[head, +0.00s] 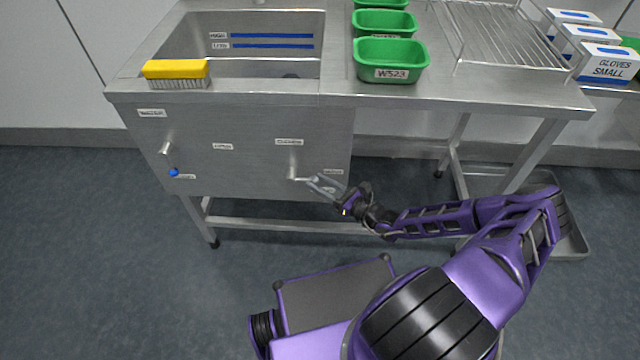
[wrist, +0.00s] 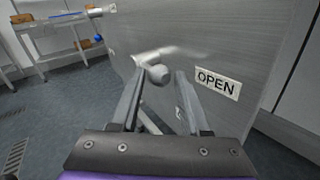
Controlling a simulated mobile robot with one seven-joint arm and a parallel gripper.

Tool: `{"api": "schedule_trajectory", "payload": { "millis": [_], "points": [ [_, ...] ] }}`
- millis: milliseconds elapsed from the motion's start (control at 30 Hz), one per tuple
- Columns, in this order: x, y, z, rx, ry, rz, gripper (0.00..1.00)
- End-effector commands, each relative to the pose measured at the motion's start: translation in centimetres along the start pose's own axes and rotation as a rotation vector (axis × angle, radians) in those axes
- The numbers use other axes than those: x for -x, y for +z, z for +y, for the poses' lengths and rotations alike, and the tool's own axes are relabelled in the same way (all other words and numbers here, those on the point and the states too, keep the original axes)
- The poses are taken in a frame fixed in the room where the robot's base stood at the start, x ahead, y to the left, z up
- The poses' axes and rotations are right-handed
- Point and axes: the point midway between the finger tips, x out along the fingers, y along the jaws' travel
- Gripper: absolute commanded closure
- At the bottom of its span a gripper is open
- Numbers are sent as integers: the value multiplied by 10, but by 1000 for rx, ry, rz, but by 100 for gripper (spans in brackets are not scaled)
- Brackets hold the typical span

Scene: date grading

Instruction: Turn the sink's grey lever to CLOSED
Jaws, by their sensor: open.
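The sink's grey lever (head: 297,178) is on the steel front panel, at the right. Its handle points to the right, towards a small label that reads OPEN in the wrist view (wrist: 217,83). My gripper (head: 316,182) is at the handle's free end, coming from the right. In the wrist view my gripper (wrist: 158,80) is open, with the rounded grey lever end (wrist: 158,74) showing between the two fingertips. I cannot tell whether a finger touches it.
Green tubs (head: 390,60) and a wire rack (head: 490,35) stand on the counter. The floor in front is clear.

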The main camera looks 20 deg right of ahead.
Motion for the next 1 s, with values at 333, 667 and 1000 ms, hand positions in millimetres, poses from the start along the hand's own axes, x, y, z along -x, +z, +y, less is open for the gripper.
{"api": "schedule_trajectory", "payload": {
  "millis": [333, 667, 1000],
  "points": [
    [0, 0, 0, 0, 0, 0, 77],
    [0, 0, 0, 0, 0, 0, 100],
    [0, 0, 0, 0, -1, 0, 100]
  ]
}}
